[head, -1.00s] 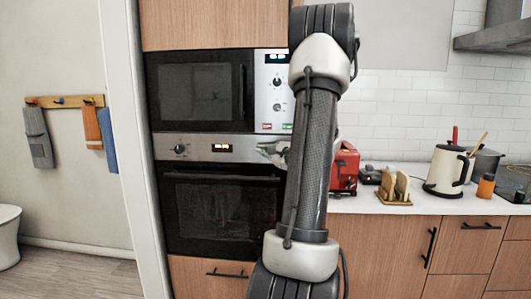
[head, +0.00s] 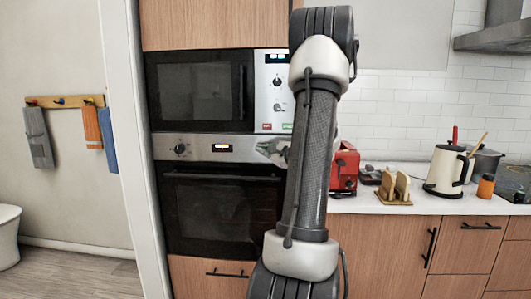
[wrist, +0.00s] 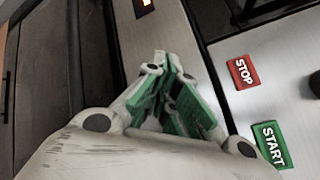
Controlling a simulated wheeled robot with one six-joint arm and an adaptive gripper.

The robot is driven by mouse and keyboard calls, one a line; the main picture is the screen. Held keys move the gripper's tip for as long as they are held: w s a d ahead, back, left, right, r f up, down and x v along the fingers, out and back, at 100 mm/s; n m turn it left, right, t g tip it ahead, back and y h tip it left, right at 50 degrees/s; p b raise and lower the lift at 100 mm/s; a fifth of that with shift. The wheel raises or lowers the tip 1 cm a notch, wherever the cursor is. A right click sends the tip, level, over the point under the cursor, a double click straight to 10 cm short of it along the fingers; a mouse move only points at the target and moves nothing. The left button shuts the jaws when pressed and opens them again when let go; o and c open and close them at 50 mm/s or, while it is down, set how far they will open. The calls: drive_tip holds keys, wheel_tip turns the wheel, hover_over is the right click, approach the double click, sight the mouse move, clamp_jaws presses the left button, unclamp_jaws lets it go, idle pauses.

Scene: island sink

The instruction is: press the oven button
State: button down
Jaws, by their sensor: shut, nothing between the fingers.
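The built-in oven (head: 222,205) has a black glass door and a steel control strip with a knob (head: 180,149) and a lit orange display (head: 222,148). My gripper (head: 262,147) is in front of the right part of this strip, partly behind my arm. In the wrist view my gripper (wrist: 168,62) is shut and empty, its green-padded fingers together over the steel panel. The oven display (wrist: 145,4) shows at that view's top edge. I cannot make out a separate oven button; my fingers or arm may hide it. Contact with the panel cannot be told.
The microwave (head: 200,92) sits above the oven. Its red STOP button (wrist: 243,72) and green START button (wrist: 272,145) are close beside my gripper. The oven handle (head: 220,177) runs below the strip. A red toaster (head: 345,170) and kettle (head: 447,170) stand on the right counter.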

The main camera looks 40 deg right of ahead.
idle(0.4)
drive_tip(key=shift+s+a, duration=0.3)
drive_tip(key=shift+a, duration=0.05)
drive_tip(key=s+a, duration=0.4)
drive_tip(key=shift+a, duration=0.3)
idle(0.6)
